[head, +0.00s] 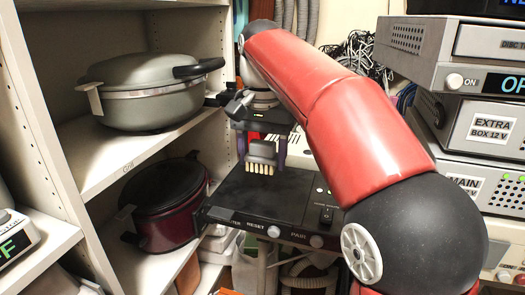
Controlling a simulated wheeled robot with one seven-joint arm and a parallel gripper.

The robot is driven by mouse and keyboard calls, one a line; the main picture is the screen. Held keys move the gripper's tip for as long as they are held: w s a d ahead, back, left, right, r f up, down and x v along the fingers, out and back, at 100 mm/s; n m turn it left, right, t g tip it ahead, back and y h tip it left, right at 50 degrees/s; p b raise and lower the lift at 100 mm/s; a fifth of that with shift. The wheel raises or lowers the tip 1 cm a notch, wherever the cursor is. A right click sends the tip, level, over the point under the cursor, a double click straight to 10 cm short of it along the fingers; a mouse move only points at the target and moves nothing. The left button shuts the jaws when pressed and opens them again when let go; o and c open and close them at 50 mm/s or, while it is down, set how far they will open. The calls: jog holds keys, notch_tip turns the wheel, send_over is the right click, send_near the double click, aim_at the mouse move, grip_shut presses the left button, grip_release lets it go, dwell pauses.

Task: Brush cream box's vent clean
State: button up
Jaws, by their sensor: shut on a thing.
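My gripper (261,152) is shut on a brush with a grey block (262,149) and pale bristles pointing down. The brush is over the rear part of a black box (252,196) with a RESET and PAIR front panel. I cannot tell whether the bristles touch its top. A cream surface with dark slots (302,150) shows just right of the gripper, behind the black box. It may be the cream box's vent, and my red arm hides much of it. Dust on it cannot be made out.
Shelves on the left hold a grey lidded pot (150,95) and a dark red pot (168,205), close to the gripper's side. Stacked labelled boxes (485,130) stand at the right. Tangled cables (350,55) and grey hoses (300,15) are behind.

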aim_at(263, 194)
jog(key=shift+f+b, duration=1.8)
jog(key=shift+f, duration=1.05)
jog(key=o, duration=1)
jog(key=shift+f, duration=0.1)
jog(key=c, duration=1.2)
jog(key=shift+p, duration=0.35)
notch_tip(263, 194, up, 6)
jog(key=p, duration=0.5)
jog(key=shift+f, duration=0.25)
jog(key=shift+r+p, duration=0.3)
jog(key=shift+r, duration=0.95)
